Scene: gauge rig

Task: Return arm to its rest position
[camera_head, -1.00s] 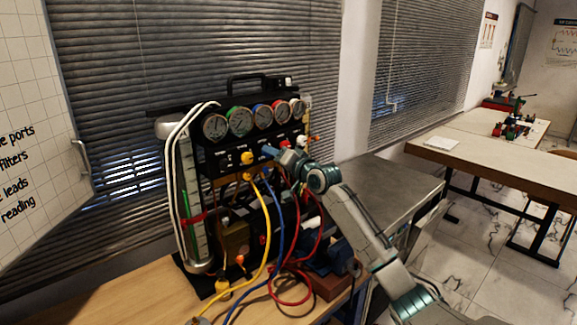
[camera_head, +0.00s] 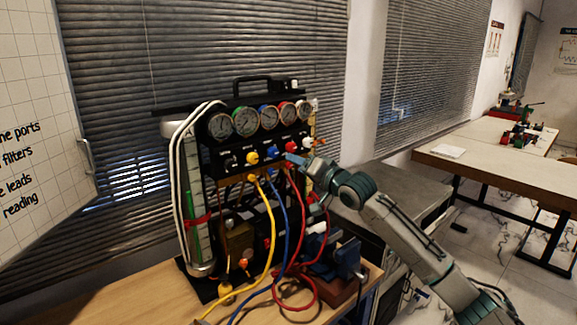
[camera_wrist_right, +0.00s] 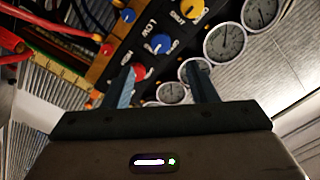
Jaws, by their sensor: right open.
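My right arm (camera_head: 410,240) reaches up from the lower right in the head view. Its gripper (camera_head: 300,163) is near the right part of the gauge rig's black panel (camera_head: 228,160). In the right wrist view the gripper (camera_wrist_right: 162,86) has its two blue fingers well apart, with nothing held between them. A red knob (camera_wrist_right: 138,70) shows by the left finger, with a blue knob (camera_wrist_right: 160,43) and a yellow knob (camera_wrist_right: 192,10) beyond. Whether the fingers touch the panel cannot be told. My left gripper is not in view.
Several round gauges (camera_head: 245,121) line the rig's top. Yellow (camera_head: 266,230), blue (camera_head: 283,215) and red (camera_head: 297,220) hoses hang in front. A blue vise (camera_head: 345,258) stands on the wooden bench (camera_head: 150,285) below my arm. A table (camera_head: 490,162) is at right.

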